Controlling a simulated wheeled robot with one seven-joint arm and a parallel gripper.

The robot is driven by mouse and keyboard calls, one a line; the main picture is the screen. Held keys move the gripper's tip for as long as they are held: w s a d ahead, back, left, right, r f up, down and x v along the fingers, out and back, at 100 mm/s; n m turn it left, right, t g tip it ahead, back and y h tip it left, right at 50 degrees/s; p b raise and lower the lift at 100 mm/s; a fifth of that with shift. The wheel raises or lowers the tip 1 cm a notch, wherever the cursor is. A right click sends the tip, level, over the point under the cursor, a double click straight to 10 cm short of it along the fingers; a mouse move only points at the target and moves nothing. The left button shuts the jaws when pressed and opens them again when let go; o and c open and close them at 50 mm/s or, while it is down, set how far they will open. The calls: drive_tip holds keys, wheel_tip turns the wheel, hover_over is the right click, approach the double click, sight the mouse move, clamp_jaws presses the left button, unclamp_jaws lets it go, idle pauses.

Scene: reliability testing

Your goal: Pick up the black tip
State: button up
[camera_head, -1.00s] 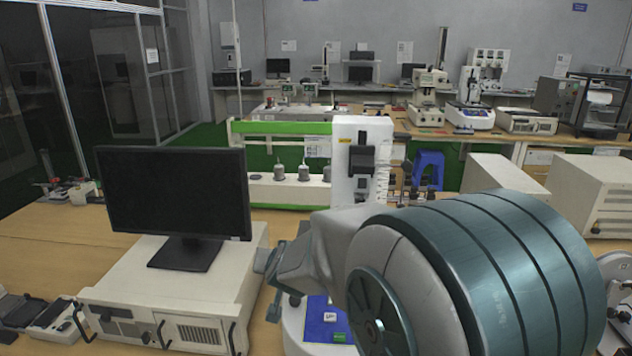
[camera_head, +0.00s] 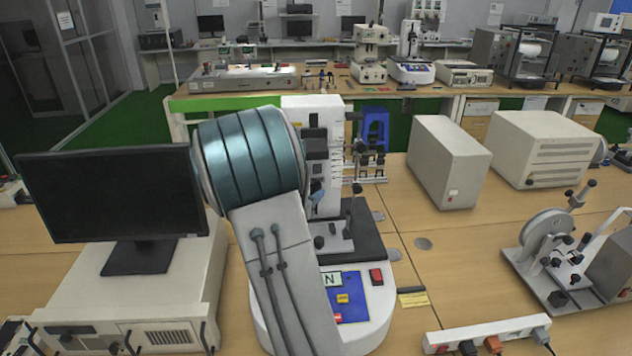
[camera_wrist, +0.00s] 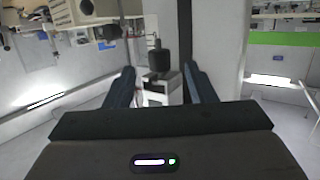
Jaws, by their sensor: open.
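In the wrist view, a small dark block with a thin stem (camera_wrist: 158,58), which looks like the black tip, stands on a pale mount. My gripper (camera_wrist: 160,80) is open, with one dark finger on each side of the block and mount. Gaps show on both sides, and nothing is gripped. In the head view, my arm stands in front of the white test machine (camera_head: 368,312) and hides most of my gripper. A dark block (camera_head: 316,148) shows on the machine's upright column; I cannot tell whether it is the same piece.
A monitor (camera_head: 110,195) on a beige case (camera_head: 160,290) stands close on the left. A power strip (camera_head: 480,335) lies at front right. A metal device (camera_head: 550,260) and two beige boxes (camera_head: 447,165) (camera_head: 545,145) stand right. Bare table lies between them.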

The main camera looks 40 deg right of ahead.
sight(319, 184)
drive_tip(key=shift+f+p+x, duration=0.15)
drive_tip(key=shift+p+x, duration=0.55)
drive_tip(key=shift+x, duration=1.1)
drive_tip(key=shift+f+p+x, duration=0.1)
drive_tip(key=shift+p+x, duration=0.55)
drive_tip(key=shift+x, duration=1.2)
drive_tip(key=c, duration=1.1)
